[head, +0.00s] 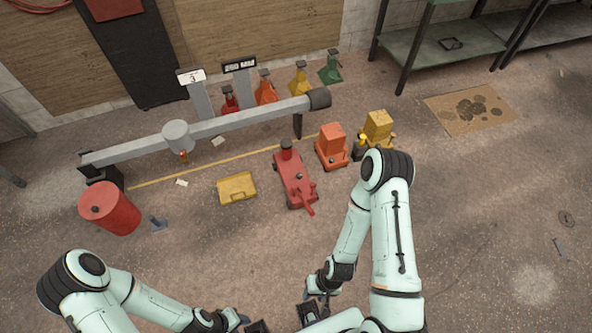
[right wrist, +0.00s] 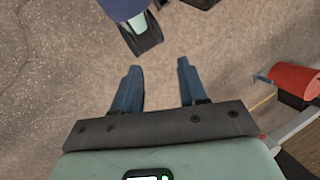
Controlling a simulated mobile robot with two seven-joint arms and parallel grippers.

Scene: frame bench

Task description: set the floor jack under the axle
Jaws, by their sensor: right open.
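The grey axle (head: 245,119) is a long bar with a round housing, lying across the bench area in the head view. The red floor jack (head: 295,178) with a black upright saddle stands on the floor in front of its right half, apart from the bar. My right gripper (head: 318,297) is at the bottom of the head view, nearer me than the jack; its two blue fingers stand apart and empty in the right wrist view (right wrist: 158,70). My left gripper (head: 240,319) is low and left of it, partly cut off; its jaws are unclear.
An orange-red unit (head: 331,148) and a yellow one (head: 378,129) stand right of the jack. A yellow tray (head: 237,187) and red drum (head: 109,208) lie left. Several coloured stands, including a green one (head: 331,69), stand behind the axle. Floor at right is mostly clear.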

